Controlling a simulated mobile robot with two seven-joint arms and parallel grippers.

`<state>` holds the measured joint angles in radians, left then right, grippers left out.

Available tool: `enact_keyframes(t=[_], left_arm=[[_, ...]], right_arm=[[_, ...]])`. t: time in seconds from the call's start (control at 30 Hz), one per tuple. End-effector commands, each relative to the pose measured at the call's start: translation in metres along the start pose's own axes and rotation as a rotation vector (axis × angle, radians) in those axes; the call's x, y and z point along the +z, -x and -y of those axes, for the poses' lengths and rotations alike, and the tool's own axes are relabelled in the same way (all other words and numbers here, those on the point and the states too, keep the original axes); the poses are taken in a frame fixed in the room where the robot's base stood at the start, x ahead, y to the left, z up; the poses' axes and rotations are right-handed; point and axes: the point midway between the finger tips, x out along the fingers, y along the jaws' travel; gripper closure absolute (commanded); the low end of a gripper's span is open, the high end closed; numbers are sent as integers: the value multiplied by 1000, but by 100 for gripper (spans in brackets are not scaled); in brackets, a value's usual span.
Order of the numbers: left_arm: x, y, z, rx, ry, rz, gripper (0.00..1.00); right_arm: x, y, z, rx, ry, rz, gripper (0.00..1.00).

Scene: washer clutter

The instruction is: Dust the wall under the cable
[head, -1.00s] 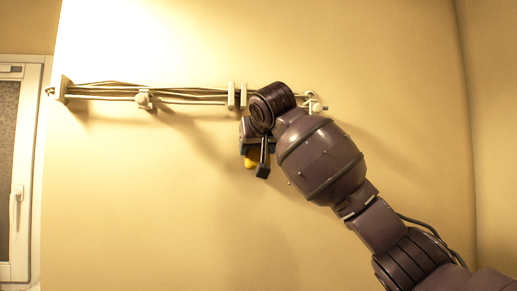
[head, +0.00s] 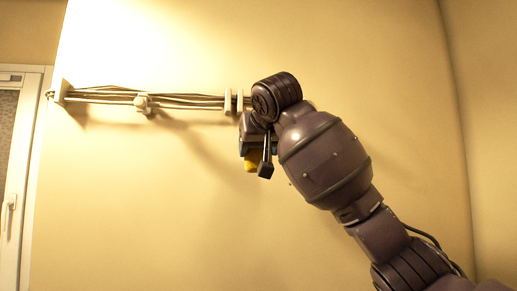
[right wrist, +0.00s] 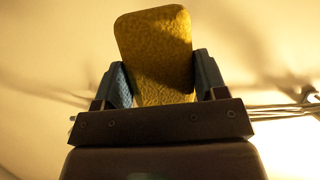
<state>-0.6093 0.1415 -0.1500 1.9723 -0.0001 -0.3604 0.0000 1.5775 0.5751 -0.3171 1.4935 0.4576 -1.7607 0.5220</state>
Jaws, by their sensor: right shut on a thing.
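A bundle of pale cables (head: 190,99) runs across the wall (head: 190,210) from the left bracket toward my right arm, which hides its right end. My right gripper (head: 258,160) is just below the cable line, near the wall. It is shut on a yellow sponge (head: 251,160), mostly hidden behind the gripper in the head view. In the right wrist view the yellow sponge (right wrist: 158,55) stands upright between the two blue-grey fingers (right wrist: 163,82). I cannot tell whether the sponge touches the wall. My left gripper is not in view.
White clips (head: 234,101) and a small knob (head: 141,102) hold the cables, with a bracket (head: 61,92) at the left end. A white-framed window or door (head: 22,190) is at the far left. The wall below the cables is bare.

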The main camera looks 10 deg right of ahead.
Motion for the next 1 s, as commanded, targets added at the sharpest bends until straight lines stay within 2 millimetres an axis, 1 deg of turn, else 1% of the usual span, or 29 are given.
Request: enact_keyframes(t=[0.17,0.5,1.0], left_arm=[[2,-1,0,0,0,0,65],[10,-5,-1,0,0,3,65],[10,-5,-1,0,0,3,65]], right_arm=[[2,4,0,0,0,-1,54],[12,26,0,-1,0,-1,54],[11,28,0,0,0,0,54]])
